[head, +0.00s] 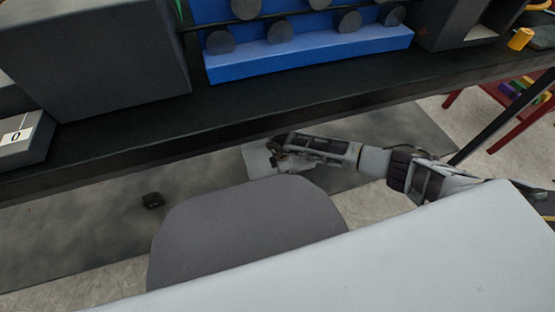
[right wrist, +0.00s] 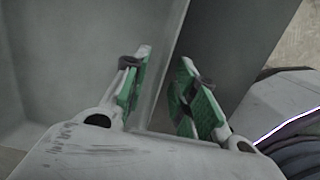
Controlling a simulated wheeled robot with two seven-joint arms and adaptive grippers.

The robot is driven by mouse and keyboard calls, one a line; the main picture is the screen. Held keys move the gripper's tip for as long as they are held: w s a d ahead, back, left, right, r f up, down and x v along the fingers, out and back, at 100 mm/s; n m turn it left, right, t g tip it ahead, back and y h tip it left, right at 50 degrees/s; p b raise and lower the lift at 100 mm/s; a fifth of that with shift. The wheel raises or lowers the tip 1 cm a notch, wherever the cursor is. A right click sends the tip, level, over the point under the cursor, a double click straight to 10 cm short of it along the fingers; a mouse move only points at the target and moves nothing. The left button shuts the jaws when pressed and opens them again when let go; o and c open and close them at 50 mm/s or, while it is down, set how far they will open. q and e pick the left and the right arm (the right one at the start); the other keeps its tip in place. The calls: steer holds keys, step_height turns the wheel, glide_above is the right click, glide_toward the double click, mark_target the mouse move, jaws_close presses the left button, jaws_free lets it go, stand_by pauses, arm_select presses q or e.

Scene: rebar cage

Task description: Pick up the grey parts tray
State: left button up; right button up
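The grey parts tray (right wrist: 60,70) fills the left of the right wrist view, with its rim running down between my fingers. My right gripper (right wrist: 165,75) is open, one green-padded finger on each side of the tray's wall. A gap shows beside the wall, so I see no firm grip. In the head view a pale grey patch, apparently the tray (head: 256,162), lies low beside my right gripper (head: 273,150), below the black bench's edge. The arm and the grey rounded shape in front hide most of it. My left gripper is not in view.
A black bench (head: 120,135) spans above, carrying a grey box (head: 95,60) and a blue rack (head: 310,55) with dark discs. A red stand (head: 500,115) with coloured bins is at right.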

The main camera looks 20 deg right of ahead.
stand_by(0.4)
jaws_close()
stand_by(0.4)
steer(key=shift+r, duration=0.1)
